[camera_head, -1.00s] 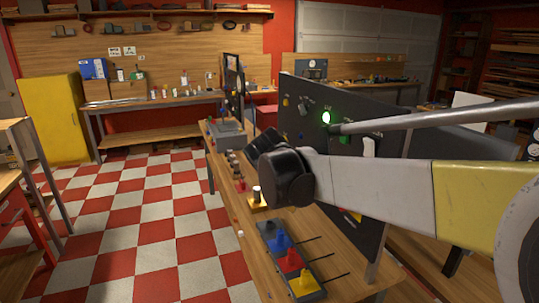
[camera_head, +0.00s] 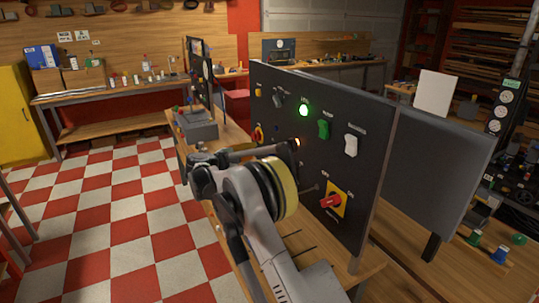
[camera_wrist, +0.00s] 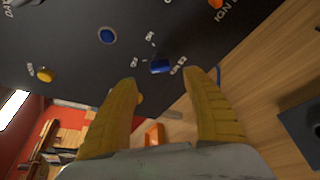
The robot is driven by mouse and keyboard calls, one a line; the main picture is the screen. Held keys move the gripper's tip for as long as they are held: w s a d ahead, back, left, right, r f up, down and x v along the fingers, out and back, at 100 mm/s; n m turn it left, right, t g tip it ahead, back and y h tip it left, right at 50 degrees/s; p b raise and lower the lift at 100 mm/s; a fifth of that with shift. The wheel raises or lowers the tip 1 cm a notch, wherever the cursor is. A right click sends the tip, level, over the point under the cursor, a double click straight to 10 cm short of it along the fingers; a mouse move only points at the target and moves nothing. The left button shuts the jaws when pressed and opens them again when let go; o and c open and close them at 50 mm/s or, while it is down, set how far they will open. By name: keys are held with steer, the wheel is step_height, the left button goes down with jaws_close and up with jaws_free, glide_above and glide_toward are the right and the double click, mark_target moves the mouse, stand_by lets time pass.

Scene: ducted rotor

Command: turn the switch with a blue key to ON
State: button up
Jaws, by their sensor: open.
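In the wrist view a small blue key-like switch (camera_wrist: 160,66) sits on the dark panel (camera_wrist: 75,45), with small white lettering around it. Its exact setting is too small to read. My gripper (camera_wrist: 163,77) is open, its two yellow fingers apart and pointing toward the panel, with the blue switch just beyond and between the fingertips. Nothing is held. In the head view the panel (camera_head: 365,130) stands upright on a wooden bench, and my arm covers its lower left part. I cannot pick out the blue switch there.
A round blue button (camera_wrist: 107,35) and a yellow button (camera_wrist: 46,74) are on the panel near the switch. An orange piece (camera_wrist: 155,133) shows between the fingers. The head view shows a lit green lamp (camera_head: 304,110), green and white toggles, and a red rotary handle (camera_head: 331,201).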

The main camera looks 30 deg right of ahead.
mark_target(268, 154)
steer(key=b+x, duration=0.2)
steer(key=x, duration=0.6)
steer(key=shift+d+f, duration=0.1)
steer(key=shift+d, duration=0.2)
steer(key=shift+c, duration=0.2)
steer(key=c, duration=1.2)
steer(key=shift+o, duration=0.2)
